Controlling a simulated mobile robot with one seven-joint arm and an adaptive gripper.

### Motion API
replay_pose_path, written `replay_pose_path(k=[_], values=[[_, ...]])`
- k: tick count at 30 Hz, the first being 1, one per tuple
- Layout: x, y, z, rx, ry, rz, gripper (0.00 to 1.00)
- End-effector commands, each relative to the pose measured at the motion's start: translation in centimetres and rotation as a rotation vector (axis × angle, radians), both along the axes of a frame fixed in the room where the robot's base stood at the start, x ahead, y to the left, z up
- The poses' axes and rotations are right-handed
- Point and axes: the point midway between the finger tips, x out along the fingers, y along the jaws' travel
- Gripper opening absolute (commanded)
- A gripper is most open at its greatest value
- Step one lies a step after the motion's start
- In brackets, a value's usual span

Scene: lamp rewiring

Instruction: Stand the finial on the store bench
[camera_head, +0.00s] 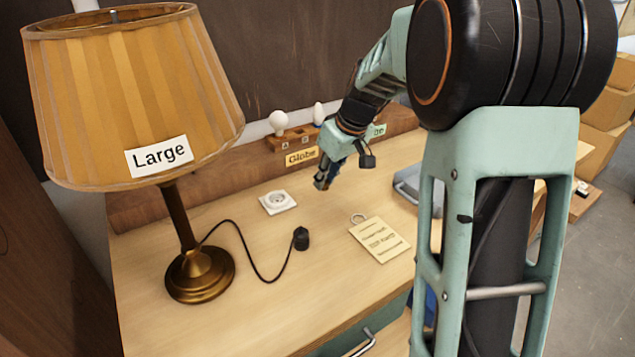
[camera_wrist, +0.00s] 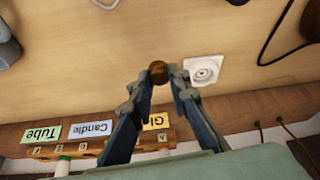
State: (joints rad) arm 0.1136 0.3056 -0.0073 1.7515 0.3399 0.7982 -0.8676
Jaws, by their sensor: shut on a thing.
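The finial (camera_wrist: 158,72) is a small round brown piece between my fingertips in the wrist view. My gripper (camera_wrist: 158,80) is shut on it, with the fingers pinching it at their tips. In the head view my gripper (camera_head: 322,182) points down above the back middle of the wooden bench (camera_head: 330,285), right of the socket. Whether the finial touches the bench is hard to tell. The lamp (camera_head: 201,272) stands upright at the left with a pleated shade (camera_head: 125,95) labelled Large. A small dark stub shows at the shade's top.
A white socket (camera_head: 278,202) and a black plug (camera_head: 300,238) on the lamp's cord lie on the bench. A paper tag (camera_head: 380,240) lies in front. A bulb rack (camera_head: 290,140) stands at the back. A grey metal thing (camera_head: 405,190) is at the right. The front middle is clear.

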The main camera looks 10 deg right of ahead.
Motion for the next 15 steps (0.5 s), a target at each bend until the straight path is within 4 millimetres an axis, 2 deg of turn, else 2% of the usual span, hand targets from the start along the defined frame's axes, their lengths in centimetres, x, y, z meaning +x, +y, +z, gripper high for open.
replay_pose_path(k=[1,6,13,15], values=[[0.7,0.0,-1.0,0.000,0.004,0.000,0.00],[2.4,0.0,-2.9,0.000,0.000,-0.001,0.00],[3.3,-0.1,-4.0,0.000,0.000,-0.001,0.00],[3.4,-0.1,-4.9,0.000,0.003,-0.001,0.00]])
